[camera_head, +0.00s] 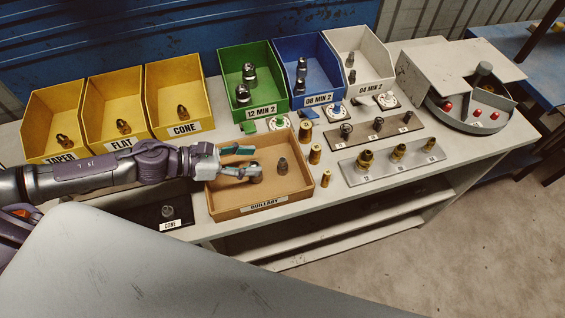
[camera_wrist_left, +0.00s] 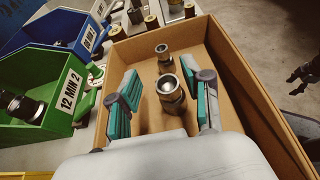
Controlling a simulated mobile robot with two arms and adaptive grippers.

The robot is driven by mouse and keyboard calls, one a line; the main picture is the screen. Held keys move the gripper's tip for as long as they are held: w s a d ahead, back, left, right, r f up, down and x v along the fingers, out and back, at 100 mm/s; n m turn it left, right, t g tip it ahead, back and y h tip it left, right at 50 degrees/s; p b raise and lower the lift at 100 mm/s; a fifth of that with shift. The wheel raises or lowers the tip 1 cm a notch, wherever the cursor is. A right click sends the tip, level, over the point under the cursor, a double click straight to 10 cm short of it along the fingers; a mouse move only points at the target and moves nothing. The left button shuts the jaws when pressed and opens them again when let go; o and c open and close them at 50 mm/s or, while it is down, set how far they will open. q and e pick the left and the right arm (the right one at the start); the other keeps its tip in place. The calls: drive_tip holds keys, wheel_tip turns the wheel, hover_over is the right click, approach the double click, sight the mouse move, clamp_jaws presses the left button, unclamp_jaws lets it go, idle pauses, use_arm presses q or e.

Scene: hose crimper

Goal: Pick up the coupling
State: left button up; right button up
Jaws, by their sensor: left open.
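An open cardboard-brown box (camera_head: 225,206) at the table's front holds two metallic couplings. The nearer coupling (camera_wrist_left: 170,93) stands upright between the spread fingers of my left gripper (camera_wrist_left: 165,100) in the left wrist view. The second coupling (camera_head: 282,166) stands to the right. A dark shape (camera_wrist_left: 303,76) at the wrist view's right edge may be my right gripper.
Yellow bins (camera_head: 178,70), a green bin (camera_head: 283,103), a blue bin (camera_head: 339,88) and a white bin (camera_head: 391,72) line the back. Brass fittings (camera_head: 305,132) stand just right of the box. A metal plate (camera_head: 392,176) with fittings lies farther right. The box walls surround the gripper.

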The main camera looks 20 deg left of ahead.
sight(278, 166)
use_arm(q)
drive_tip(key=shift+p+x, duration=0.4)
drive_tip(key=shift+x, duration=0.75)
drive_tip(key=shift+w+d, duration=0.15)
drive_tip(key=shift+d, duration=0.05)
drive_tip(key=p+x, duration=0.3)
drive_tip(key=x, duration=0.1)
drive_tip(key=shift+d+r, duration=0.15)
drive_tip(key=shift+d, duration=0.15)
drive_tip(key=shift+w+d+f, duration=0.1)
drive_tip(key=shift+d+f, duration=0.1)
drive_tip(key=shift+f, duration=0.05)
clamp_jaws()
